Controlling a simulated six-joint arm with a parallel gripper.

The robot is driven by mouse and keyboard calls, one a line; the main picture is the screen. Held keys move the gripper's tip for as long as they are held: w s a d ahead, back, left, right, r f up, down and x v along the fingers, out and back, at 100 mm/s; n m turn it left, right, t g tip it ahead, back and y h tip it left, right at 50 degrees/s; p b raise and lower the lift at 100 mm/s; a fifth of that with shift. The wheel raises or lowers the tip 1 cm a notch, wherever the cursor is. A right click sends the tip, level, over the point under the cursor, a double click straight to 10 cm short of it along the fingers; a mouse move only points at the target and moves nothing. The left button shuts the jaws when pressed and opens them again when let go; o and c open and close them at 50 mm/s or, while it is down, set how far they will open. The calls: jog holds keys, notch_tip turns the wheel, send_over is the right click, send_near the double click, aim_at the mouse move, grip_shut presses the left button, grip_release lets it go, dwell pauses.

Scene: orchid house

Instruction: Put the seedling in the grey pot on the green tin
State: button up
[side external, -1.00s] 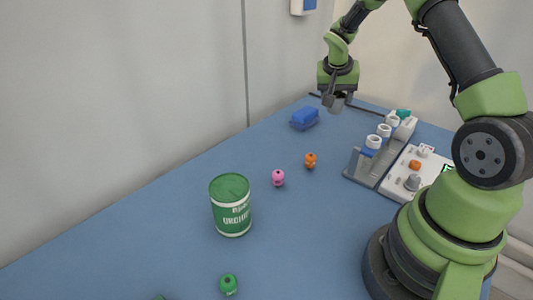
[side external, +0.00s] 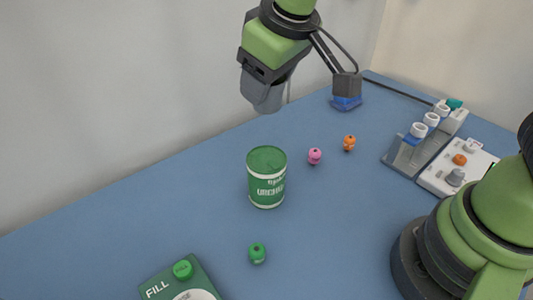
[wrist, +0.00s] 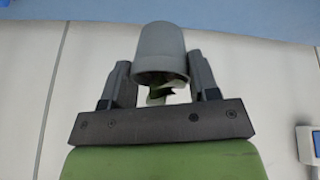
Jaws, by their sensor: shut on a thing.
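The grey pot (side external: 264,96) is held between the fingers of my gripper (side external: 270,76), in the air clear of the table. In the side view it appears above the green tin, with a gap between them. In the wrist view the pot (wrist: 160,45) sits between both fingers (wrist: 160,70). A bit of green leaf, the seedling (wrist: 163,90), shows at its near rim; most of the seedling is hidden. The green tin (side external: 267,180) stands upright on the blue table, its flat top bare.
Small pink (side external: 315,157) and orange (side external: 349,144) pieces lie right of the tin, a green one (side external: 257,254) in front. A green FILL box (side external: 165,283) is at front left. A tube rack (side external: 407,152) and white knob panel (side external: 436,182) stand right.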

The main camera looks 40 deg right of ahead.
aim_at(267, 108)
jog(key=f, duration=0.4)
jog(key=shift+s+a+f, duration=0.2)
jog(key=shift+f, duration=2.7)
jog(key=o, duration=0.9)
jog(key=shift+f, duration=0.15)
jog(key=shift+o, duration=0.2)
jog(key=shift+w+r, duration=0.1)
jog(key=shift+r, duration=0.1)
jog(key=v, duration=1.2)
